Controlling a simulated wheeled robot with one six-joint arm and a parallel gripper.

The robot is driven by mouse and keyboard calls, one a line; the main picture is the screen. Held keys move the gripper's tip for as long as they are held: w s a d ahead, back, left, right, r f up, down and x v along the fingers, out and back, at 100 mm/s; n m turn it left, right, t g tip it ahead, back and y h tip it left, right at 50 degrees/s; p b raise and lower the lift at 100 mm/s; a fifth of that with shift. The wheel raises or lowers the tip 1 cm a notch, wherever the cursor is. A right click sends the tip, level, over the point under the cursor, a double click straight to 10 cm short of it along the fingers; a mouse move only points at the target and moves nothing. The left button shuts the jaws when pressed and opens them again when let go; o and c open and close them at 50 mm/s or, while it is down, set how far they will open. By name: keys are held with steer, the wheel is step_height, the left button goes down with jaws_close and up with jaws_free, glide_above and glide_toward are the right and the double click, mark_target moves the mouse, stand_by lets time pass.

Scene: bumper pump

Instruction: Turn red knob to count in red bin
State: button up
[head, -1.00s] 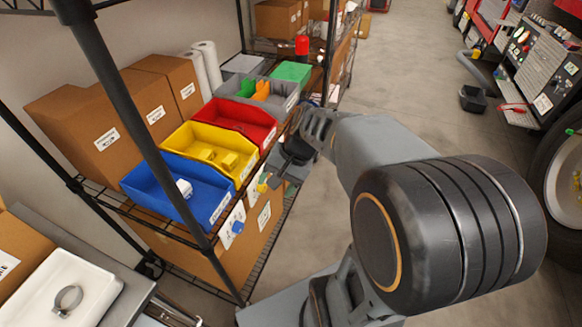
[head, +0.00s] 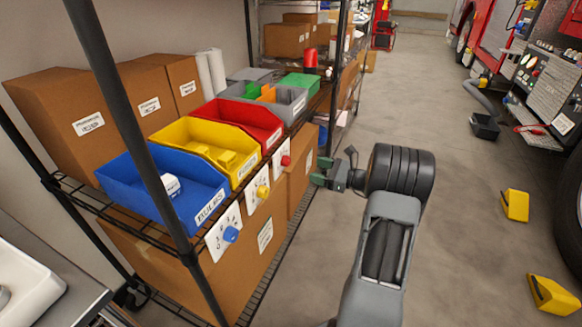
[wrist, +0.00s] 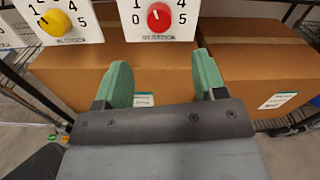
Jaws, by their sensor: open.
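The red bin (head: 238,122) stands on the shelf between a yellow bin and a grey bin. I cannot make out any items in it. The red knob (head: 286,160) sits on a white dial card (head: 280,150) below the red bin's front. In the wrist view the red knob (wrist: 158,17) is near the top, with 0, 1, 4 and 5 readable around it. Its exact setting is too small to tell. My gripper (head: 322,172) is open and empty, with green fingers, right of the knob and apart from it. In the wrist view my gripper (wrist: 162,75) points towards the dial card.
A yellow knob (head: 262,191) and a blue knob (head: 231,234) are on neighbouring cards to the left. The yellow bin (head: 205,148) holds yellow blocks; the blue bin (head: 165,195) holds a white item. A black shelf post (head: 336,80) stands behind. Floor at right is mostly open.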

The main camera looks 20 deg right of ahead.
mark_target(289, 163)
steer(key=b+x, duration=0.1)
steer(key=x, duration=0.8)
steer(key=shift+w+a, duration=0.25)
steer(key=shift+a, duration=0.1)
steer(key=shift+c, duration=0.5)
steer(key=c, duration=0.8)
steer(key=shift+f+n+b, duration=0.15)
steer(key=shift+n+b, duration=0.15)
steer(key=shift+b, duration=0.3)
steer(key=n+b, duration=0.2)
steer(key=shift+f+n+b, duration=0.1)
steer(key=shift+n+b, duration=0.25)
steer(key=shift+n, duration=0.05)
steer(key=n+b, duration=0.4)
steer(key=shift+r+n+b, duration=0.2)
steer(key=shift+n+b, duration=0.1)
steer(key=shift+n, duration=0.1)
